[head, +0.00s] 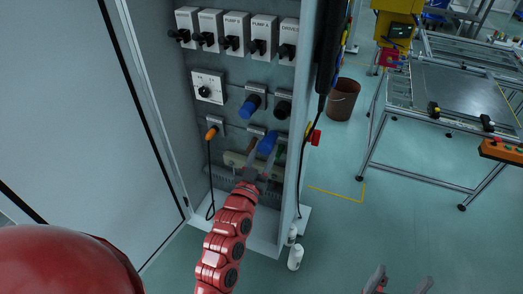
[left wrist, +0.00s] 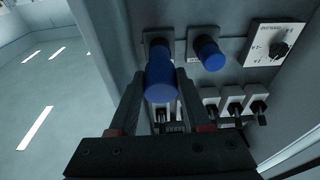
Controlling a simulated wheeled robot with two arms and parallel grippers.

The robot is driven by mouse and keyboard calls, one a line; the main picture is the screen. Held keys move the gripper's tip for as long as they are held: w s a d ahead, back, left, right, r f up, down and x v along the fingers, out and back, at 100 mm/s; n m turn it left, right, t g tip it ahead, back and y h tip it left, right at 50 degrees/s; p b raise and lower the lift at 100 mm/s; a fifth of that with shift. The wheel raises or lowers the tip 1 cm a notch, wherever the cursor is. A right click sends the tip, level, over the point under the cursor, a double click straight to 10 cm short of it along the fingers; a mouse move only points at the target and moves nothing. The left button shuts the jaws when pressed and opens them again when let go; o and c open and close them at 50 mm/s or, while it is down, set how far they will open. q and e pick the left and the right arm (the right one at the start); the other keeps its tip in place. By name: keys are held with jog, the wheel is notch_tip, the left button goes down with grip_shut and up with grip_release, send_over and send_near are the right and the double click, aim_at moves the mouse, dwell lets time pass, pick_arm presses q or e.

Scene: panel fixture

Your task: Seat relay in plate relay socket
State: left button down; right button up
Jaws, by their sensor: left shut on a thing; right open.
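My left gripper (head: 264,162) is at the lower right of the open cabinet's panel. It is shut on a blue cylindrical piece (head: 267,143), which also stands between the fingers in the left wrist view (left wrist: 160,78). I cannot tell whether this piece is the relay, or whether it touches the panel behind it. No relay socket can be made out for certain; the fingers and the blue piece hide part of the panel. My right gripper (head: 400,284) is open and empty at the bottom edge of the head view, far from the panel.
Another blue knob-like piece (head: 249,106), a dark one (head: 283,109), an orange-ended plug (head: 212,133) on a cable and a dial (head: 208,87) are on the panel. Several black-handled switches (head: 234,37) line its top. The cabinet door (head: 75,90) stands open at left. A bin (head: 343,100) stands right.

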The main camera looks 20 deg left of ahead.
aim_at(270, 136)
pick_arm(q)
jog(key=r, duration=0.1)
jog(key=s+r+t, duration=0.1)
jog(key=r, duration=0.1)
jog(key=shift+s+a, duration=0.1)
jog(key=shift+s, duration=0.05)
jog(key=shift+s+f+n+y, duration=0.1)
jog(key=shift+f+n+y, duration=0.1)
jog(key=shift+n, duration=0.35)
jog(key=shift+f+n+y, duration=0.1)
jog(key=shift+n+y, duration=0.1)
jog(key=shift+n, duration=0.35)
jog(key=shift+w+b, duration=0.55)
jog(key=shift+w, duration=2.4)
jog(key=shift+r+b, duration=0.1)
jog(key=shift+b, duration=0.45)
jog(key=shift+w+d+b, duration=0.15)
jog(key=shift+w+b, duration=0.2)
jog(key=shift+w, duration=0.9)
jog(key=shift+w+d+b, duration=0.1)
jog(key=shift+w+b, duration=0.2)
jog(key=shift+w, duration=0.95)
